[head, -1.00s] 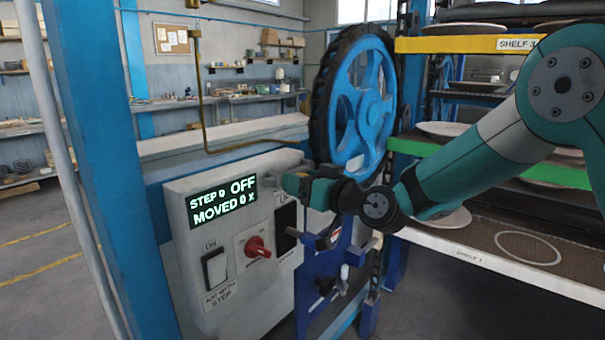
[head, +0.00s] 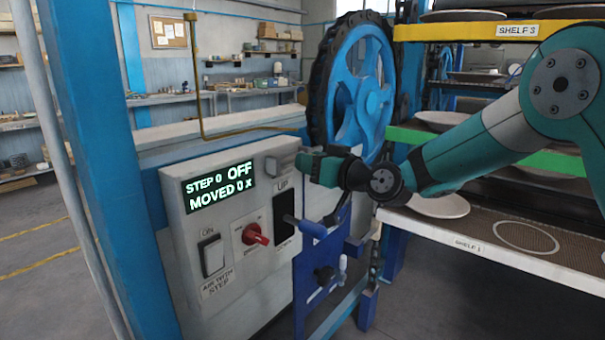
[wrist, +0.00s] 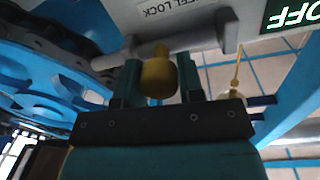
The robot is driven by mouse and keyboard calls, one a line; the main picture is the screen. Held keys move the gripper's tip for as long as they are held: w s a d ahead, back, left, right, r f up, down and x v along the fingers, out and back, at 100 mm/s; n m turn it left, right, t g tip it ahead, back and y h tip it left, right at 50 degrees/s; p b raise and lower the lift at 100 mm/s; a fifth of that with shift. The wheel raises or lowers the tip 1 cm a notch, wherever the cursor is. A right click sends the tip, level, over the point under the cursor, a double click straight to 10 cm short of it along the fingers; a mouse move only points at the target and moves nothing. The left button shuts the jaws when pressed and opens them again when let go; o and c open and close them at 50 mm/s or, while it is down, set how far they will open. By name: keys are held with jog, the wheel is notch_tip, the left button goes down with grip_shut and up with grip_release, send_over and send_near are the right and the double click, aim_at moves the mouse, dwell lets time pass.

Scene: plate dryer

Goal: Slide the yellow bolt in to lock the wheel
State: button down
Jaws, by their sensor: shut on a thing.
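The yellow bolt's knob (wrist: 158,76) sits between the two fingers of my gripper (wrist: 160,64) in the wrist view, and the gripper is shut on it. The grey bolt rod (wrist: 110,62) runs sideways below a plate whose label reads "EEL LOCK", partly cut off. The blue wheel (head: 362,85) with a dark toothed rim stands upright behind the arm in the head view. Part of it also shows at the left of the wrist view (wrist: 45,75). In the head view my gripper (head: 303,163) is at the upper right of the control box, hiding the knob.
The control box (head: 215,235) has a display reading "STEP 0 OFF, MOVED 0 x", a white switch (head: 213,257) and a red knob (head: 256,234). Shelves with plates (head: 440,205) stand at the right.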

jog(key=shift+w+d, duration=0.15)
jog(key=shift+d, duration=0.05)
jog(key=c, duration=0.7)
grip_release()
jog(key=shift+d, duration=0.1)
jog(key=shift+c, duration=0.2)
jog(key=b+v, duration=0.5)
jog(key=v, duration=1.2)
